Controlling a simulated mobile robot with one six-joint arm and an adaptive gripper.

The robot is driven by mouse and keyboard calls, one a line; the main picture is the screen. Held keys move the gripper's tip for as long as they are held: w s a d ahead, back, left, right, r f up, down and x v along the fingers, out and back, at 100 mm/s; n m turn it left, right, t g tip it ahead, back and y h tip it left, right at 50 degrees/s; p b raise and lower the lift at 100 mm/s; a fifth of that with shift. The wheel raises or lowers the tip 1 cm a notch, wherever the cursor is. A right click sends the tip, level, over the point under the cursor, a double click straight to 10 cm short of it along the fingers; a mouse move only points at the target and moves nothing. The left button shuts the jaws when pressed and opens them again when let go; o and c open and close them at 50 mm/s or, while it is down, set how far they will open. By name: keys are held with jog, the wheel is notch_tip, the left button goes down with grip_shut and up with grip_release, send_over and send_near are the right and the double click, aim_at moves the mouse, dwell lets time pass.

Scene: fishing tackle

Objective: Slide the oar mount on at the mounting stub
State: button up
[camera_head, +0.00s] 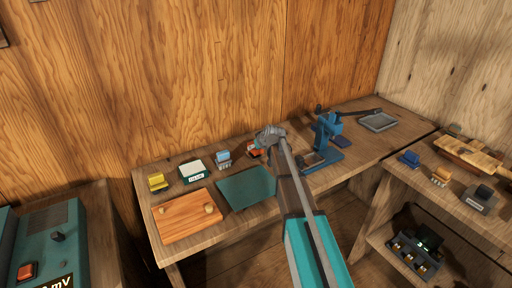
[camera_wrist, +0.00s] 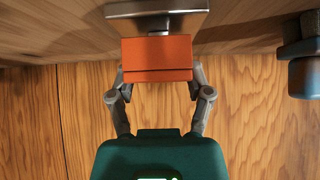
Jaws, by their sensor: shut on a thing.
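My gripper (camera_wrist: 156,76) is shut on an orange block (camera_wrist: 157,57), one finger on each side of it. The block appears to be the oar mount. Just beyond it in the wrist view is a grey metal plate (camera_wrist: 150,22) at the wooden tabletop. A short, narrow grey piece shows between block and plate; I cannot tell whether it is the mounting stub or whether the block is on it. In the head view my gripper (camera_head: 268,138) is above the back middle of the bench, with the orange-red piece (camera_head: 254,150) beside it, partly hidden.
A blue press-like stand (camera_head: 328,135) is to the right of my gripper. A green mat (camera_head: 246,187) and a wooden board with knobs (camera_head: 187,216) lie in front. A blue-topped piece (camera_head: 223,157), a white-green box (camera_head: 193,171) and a yellow piece (camera_head: 157,181) stand left.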

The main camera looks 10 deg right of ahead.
jog(key=shift+f+b, duration=0.6)
jog(key=o, duration=1.3)
jog(key=shift+r, duration=0.15)
